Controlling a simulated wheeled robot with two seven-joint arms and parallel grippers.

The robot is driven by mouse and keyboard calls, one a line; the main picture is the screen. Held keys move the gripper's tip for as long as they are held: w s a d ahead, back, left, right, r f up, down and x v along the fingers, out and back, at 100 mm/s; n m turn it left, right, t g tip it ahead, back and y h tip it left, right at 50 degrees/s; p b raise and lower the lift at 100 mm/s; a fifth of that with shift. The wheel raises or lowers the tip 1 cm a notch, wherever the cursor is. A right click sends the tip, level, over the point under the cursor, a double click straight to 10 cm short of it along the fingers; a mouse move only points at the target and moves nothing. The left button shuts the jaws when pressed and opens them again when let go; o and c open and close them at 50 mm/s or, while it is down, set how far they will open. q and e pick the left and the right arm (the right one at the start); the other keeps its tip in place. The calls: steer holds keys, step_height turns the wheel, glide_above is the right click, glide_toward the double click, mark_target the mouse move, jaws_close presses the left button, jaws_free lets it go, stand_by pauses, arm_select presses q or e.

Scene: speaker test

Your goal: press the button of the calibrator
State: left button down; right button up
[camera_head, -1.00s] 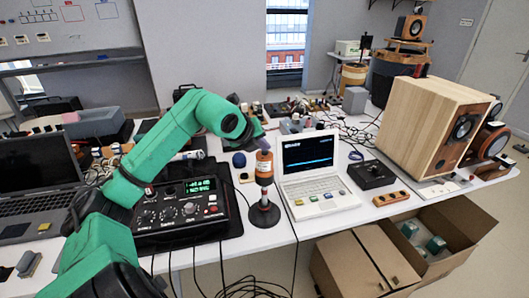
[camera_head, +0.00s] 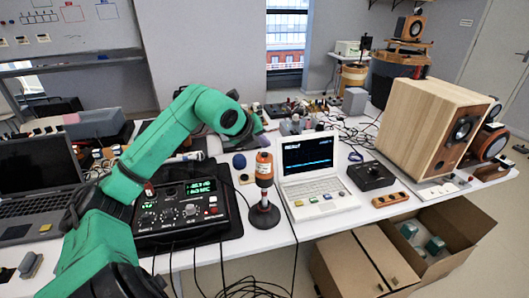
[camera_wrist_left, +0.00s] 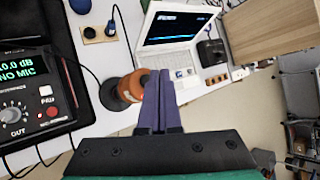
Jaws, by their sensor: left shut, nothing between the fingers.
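The calibrator (camera_head: 264,169) is an orange cylinder with a pale band, upright on a dark round-based stand on the white table. It also shows in the left wrist view (camera_wrist_left: 136,82), partly hidden behind my fingers. Its button cannot be made out. My left gripper (camera_head: 258,126) is shut and empty, above the calibrator's top in the head view. In the left wrist view its purple fingers (camera_wrist_left: 158,76) lie together, just right of the orange body. I cannot tell whether they touch it. My right gripper is not in view.
A black meter unit (camera_head: 182,210) with a green display lies left of the calibrator, and a white laptop (camera_head: 318,195) stands close on its right. A blue ball (camera_head: 239,160) sits behind. A wooden speaker (camera_head: 425,125) is at the right. Cables hang over the front edge.

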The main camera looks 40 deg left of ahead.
mark_target(263, 157)
arm_select(q)
step_height(263, 157, up, 6)
steer(key=p, duration=0.4)
stand_by(0.4)
